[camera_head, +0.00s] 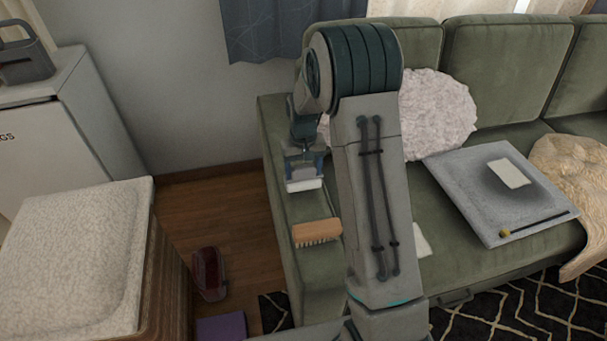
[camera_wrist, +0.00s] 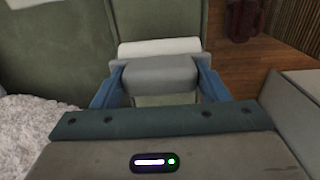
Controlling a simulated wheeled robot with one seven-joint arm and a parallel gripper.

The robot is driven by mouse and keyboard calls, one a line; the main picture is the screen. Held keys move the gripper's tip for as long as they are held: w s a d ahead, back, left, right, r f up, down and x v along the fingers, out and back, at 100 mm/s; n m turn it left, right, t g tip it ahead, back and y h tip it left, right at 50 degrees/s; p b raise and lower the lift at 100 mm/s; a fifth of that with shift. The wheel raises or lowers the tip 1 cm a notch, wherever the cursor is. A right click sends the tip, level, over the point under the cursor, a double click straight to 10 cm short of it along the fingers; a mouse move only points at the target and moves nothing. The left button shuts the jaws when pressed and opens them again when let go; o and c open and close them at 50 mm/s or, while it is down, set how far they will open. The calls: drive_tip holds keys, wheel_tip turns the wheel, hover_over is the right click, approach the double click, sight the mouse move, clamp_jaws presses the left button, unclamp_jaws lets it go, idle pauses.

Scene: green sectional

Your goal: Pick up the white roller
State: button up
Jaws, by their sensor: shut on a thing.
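The white roller shows in the head view (camera_head: 304,185) at the sofa's left armrest, below my gripper (camera_head: 304,160). In the wrist view, the white roller (camera_wrist: 160,47) shows as a pale bar joined or set against a grey block between the two blue fingers. My gripper (camera_wrist: 160,78) is shut on this grey part, with a finger at each side. The white bar sticks out beyond the fingertips. I cannot tell whether the roller touches the armrest or is a little above it.
A wooden brush (camera_head: 316,232) lies on the green armrest (camera_head: 312,268) nearer the front. A grey tray (camera_head: 470,190) with a white card (camera_head: 509,173) lies on the seat. A fluffy white cushion (camera_head: 440,112) leans behind my arm. A dark red object (camera_head: 209,273) is on the floor.

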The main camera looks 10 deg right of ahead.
drive_tip(key=d+r, duration=0.8)
drive_tip(key=d, duration=0.3)
drive_tip(key=shift+w+d+r, duration=0.2)
drive_tip(key=shift+w+d, duration=0.15)
drive_tip(key=shift+w, duration=0.1)
